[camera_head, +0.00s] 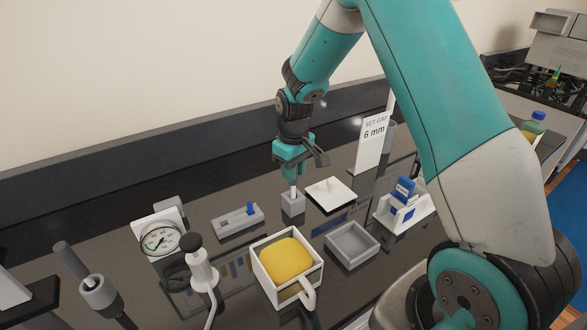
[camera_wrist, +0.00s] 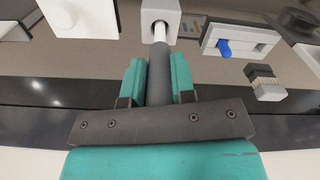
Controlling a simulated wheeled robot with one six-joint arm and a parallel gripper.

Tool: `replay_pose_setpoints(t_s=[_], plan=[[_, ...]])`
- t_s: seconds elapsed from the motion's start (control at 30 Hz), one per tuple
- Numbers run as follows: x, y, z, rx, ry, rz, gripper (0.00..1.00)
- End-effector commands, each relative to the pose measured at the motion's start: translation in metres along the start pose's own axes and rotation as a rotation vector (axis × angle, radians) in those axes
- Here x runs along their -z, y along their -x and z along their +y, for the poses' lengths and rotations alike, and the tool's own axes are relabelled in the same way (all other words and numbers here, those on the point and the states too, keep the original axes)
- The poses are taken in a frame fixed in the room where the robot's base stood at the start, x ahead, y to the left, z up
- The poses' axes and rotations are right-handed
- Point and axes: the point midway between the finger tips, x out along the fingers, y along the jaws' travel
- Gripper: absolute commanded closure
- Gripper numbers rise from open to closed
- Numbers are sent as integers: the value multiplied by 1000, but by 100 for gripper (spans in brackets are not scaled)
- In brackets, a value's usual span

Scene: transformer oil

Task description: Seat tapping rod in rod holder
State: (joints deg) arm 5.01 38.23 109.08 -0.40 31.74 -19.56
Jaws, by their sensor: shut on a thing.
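The tapping rod has a dark grey handle and a white lower end. It stands upright below my gripper (camera_head: 294,170) in the head view, where its white end (camera_head: 293,191) shows. The rod's white tip lines up with the opening in the holder (camera_wrist: 148,10).
Close by are a white square lid (camera_head: 330,192), a grey tray (camera_head: 351,246), a grey fixture with a blue knob (camera_head: 238,220) and a white box with yellow contents (camera_head: 288,262). A dial gauge (camera_head: 160,240) and a "SET GAP 6 mm" sign (camera_head: 372,145) stand further out.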

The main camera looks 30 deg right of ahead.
Motion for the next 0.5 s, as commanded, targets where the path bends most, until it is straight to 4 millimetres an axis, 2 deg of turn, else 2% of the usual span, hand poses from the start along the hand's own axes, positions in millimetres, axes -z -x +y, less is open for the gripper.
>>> replay_pose_setpoints(t_s=[0.03, 0.07, 0.17, 0.2, 0.5], plan=[[0, -2, 0, 0, 0, 0, 100], [0, -2, 0, 0, 0, 0, 74], [0, -1, 0, 0, 0, 0, 51], [0, -1, 0, 0, 0, 0, 46], [0, 1, 0, 0, 0, 1, 46]])
